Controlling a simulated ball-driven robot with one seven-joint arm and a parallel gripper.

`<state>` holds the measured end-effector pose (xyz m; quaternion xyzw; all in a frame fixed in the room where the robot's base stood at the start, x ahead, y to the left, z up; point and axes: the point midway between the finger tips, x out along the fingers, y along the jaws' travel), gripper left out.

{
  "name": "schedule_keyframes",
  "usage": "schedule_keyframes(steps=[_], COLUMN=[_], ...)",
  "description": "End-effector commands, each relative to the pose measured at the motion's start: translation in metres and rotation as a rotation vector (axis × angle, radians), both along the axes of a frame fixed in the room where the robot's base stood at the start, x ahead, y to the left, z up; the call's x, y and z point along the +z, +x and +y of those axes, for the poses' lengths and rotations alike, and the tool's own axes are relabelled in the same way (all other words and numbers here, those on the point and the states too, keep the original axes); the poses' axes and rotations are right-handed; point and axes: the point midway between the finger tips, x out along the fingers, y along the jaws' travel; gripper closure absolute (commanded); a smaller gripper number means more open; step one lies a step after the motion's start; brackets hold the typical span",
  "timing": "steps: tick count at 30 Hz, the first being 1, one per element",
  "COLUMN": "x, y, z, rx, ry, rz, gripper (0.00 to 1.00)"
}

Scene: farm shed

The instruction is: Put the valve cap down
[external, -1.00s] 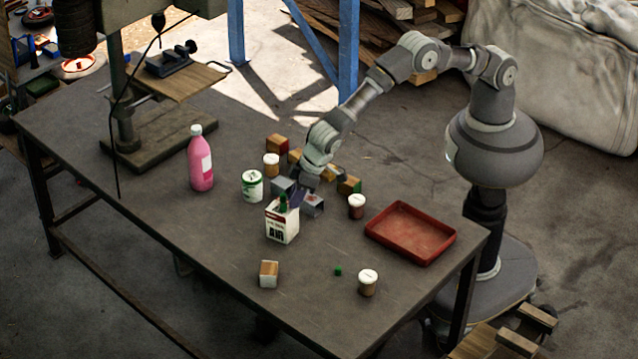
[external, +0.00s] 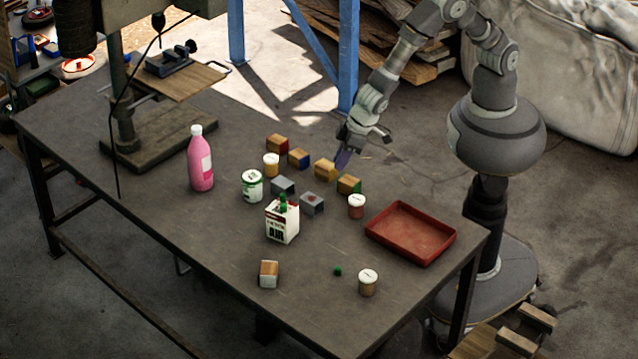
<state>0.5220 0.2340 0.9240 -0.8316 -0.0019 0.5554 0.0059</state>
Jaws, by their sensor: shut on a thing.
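My gripper (external: 343,159) hangs tilted downward near the far edge of the table, above and behind the row of blocks. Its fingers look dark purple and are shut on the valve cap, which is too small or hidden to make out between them. A white carton (external: 281,225) with dark print stands mid-table, with a green piece (external: 283,202) on its top. A small green piece (external: 338,271) lies on the table in front, left of a white-lidded jar. My gripper is apart from all of these.
Several blocks (external: 325,169) and jars stand mid-table. The table's (external: 190,240) left front is clear. A drill press stands at back left.

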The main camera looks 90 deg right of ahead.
Motion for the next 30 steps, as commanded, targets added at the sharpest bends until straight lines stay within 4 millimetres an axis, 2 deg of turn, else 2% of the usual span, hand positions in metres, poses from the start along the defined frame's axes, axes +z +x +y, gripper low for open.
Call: schedule_keyframes(steps=[1,5,8,15,21,26,30], x=[0.007,0.003,0.001,-0.009,-0.013,-0.012,-0.025], y=[0.003,0.006,0.021,0.090,0.135,0.148,0.149], z=[-0.004,-0.002,0.005,0.035,0.055,0.061,0.062], rx=[-0.001,0.002,0.002,0.001,0.002,0.002,0.002], ry=[0.004,0.002,0.004,0.005,0.004,0.002,0.002], rz=[0.000,0.001,-0.001,-0.002,0.000,0.001,0.003], gripper=[1.00,1.00,1.00,1.00,1.00,1.00,1.00])
